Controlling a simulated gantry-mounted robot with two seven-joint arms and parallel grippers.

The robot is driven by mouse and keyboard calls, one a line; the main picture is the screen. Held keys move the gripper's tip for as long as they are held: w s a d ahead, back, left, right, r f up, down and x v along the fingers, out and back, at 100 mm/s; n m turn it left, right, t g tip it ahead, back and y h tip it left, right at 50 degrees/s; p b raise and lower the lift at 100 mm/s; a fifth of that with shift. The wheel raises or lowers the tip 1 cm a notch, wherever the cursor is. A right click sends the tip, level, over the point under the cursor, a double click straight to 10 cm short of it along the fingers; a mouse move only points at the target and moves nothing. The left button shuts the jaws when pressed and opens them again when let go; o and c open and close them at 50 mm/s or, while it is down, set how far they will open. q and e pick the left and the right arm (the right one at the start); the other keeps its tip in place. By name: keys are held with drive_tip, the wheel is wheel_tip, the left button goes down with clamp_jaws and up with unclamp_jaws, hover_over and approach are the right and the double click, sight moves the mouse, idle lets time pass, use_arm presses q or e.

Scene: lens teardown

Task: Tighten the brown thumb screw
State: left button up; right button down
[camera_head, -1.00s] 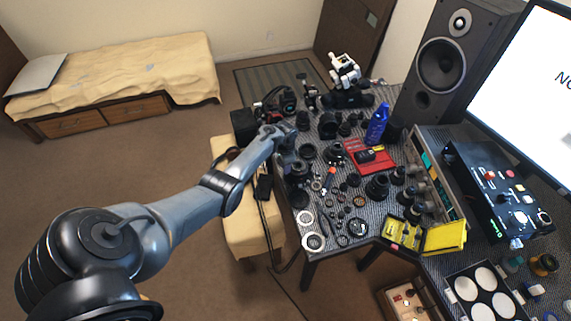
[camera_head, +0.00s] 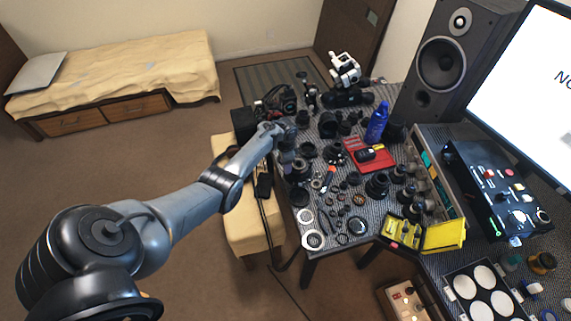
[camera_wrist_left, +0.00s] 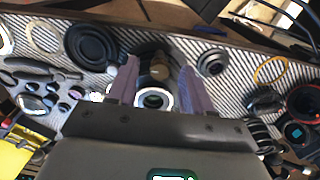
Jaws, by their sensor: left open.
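My left gripper (camera_head: 288,150) points down over the left edge of the crowded table in the head view. In the left wrist view its two pale purple fingers (camera_wrist_left: 158,66) are apart. A small brownish knob (camera_wrist_left: 160,71), which looks like the brown thumb screw, sits between the fingertips on a dark part. I cannot tell whether either finger touches it. A silver ring with a dark centre (camera_wrist_left: 153,99) lies nearer the palm. The thumb screw cannot be made out in the head view. My right gripper is not in view.
Lens rings and barrels crowd the table around my gripper. A red tray (camera_head: 370,160), a blue bottle (camera_head: 377,122) and a yellow case (camera_head: 445,236) stand to the right. A tan bench (camera_head: 250,228) is beside the table's left edge.

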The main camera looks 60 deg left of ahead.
use_arm(q)
wheel_tip(320, 180, up, 10)
drive_tip(key=p, duration=0.3)
idle(0.4)
